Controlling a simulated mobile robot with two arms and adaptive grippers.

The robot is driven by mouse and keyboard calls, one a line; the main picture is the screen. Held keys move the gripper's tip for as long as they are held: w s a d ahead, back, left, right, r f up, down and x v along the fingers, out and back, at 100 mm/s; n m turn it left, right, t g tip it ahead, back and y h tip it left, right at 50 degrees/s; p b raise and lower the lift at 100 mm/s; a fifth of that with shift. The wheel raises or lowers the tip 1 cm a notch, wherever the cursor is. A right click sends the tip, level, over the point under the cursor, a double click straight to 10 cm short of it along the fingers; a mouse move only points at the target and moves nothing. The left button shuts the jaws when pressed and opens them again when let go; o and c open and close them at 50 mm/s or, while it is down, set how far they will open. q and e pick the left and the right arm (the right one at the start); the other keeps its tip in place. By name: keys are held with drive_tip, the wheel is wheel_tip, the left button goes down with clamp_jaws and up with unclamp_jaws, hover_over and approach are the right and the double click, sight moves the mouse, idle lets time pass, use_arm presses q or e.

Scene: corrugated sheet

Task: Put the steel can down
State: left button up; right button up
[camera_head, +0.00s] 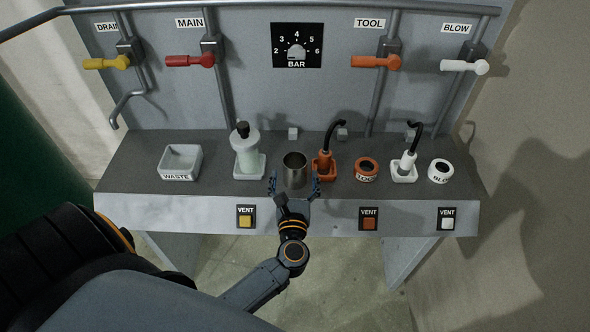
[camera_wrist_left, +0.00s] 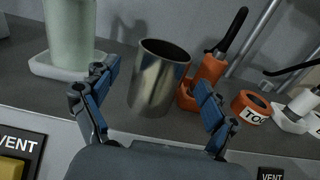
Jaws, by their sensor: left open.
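The steel can (camera_head: 294,170) stands upright on the grey bench top, in the middle near the front edge. In the left wrist view the steel can (camera_wrist_left: 158,78) is an open-topped, shiny metal cylinder, ahead of and between the blue-padded fingers. My left gripper (camera_head: 293,186) is at the can from the front, fingers apart on either side of it. In the left wrist view the left gripper (camera_wrist_left: 152,95) is open, with gaps between the pads and the can's sides. My right gripper is in neither view.
A pale green bottle (camera_head: 246,155) in a white tray stands left of the can. An orange holder (camera_head: 324,166) with a black-hosed tool stands close on the right. Further out are a WASTE tray (camera_head: 181,162), an orange ring (camera_head: 367,170) and a white holder (camera_head: 404,170). VENT buttons line the front.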

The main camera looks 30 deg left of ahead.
sight(295, 158)
use_arm(q)
drive_tip(key=p+x, duration=0.1)
drive_tip(key=x, duration=0.3)
drive_tip(key=shift+r, duration=0.15)
drive_tip(key=shift+s+d, duration=0.1)
drive_tip(key=c, duration=1.3)
drive_tip(key=shift+c, duration=0.6)
drive_tip(key=shift+r, duration=0.15)
